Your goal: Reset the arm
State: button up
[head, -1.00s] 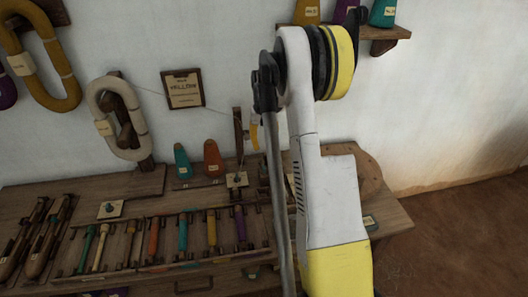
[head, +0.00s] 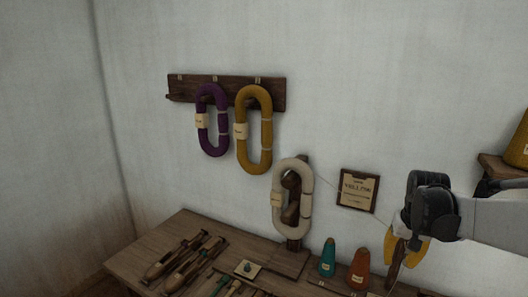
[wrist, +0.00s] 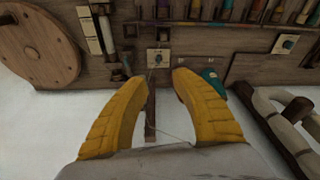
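My gripper (head: 402,258) is at the right of the head view, in front of the wall. Its two yellow fingers point down toward the bench. In the wrist view my gripper (wrist: 155,78) is open, its fingertips well apart with nothing held between them. A narrow wooden post (wrist: 150,118) shows beyond the gap; I cannot tell how far off it is. A thin thread runs near it. The rest of my arm reaches in from the right edge of the head view.
A white skein (head: 279,205) hangs on a wooden holder. Purple (head: 203,128) and mustard (head: 241,150) skeins hang from a wall rack (head: 276,93). A framed card (head: 358,190) is left of my gripper. Teal (head: 327,260) and orange (head: 360,272) cones stand on the bench (head: 180,228). Upper wall is clear.

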jog(key=s+a+r+n+t, duration=0.2)
jog(key=s+a, duration=0.7)
jog(key=a, duration=0.1)
jog(key=s+a+r+n+t, duration=0.2)
jog(key=s+a+t, duration=0.1)
jog(key=s+a, duration=0.6)
jog(key=shift+a+y, duration=0.4)
jog(key=shift+a, duration=0.5)
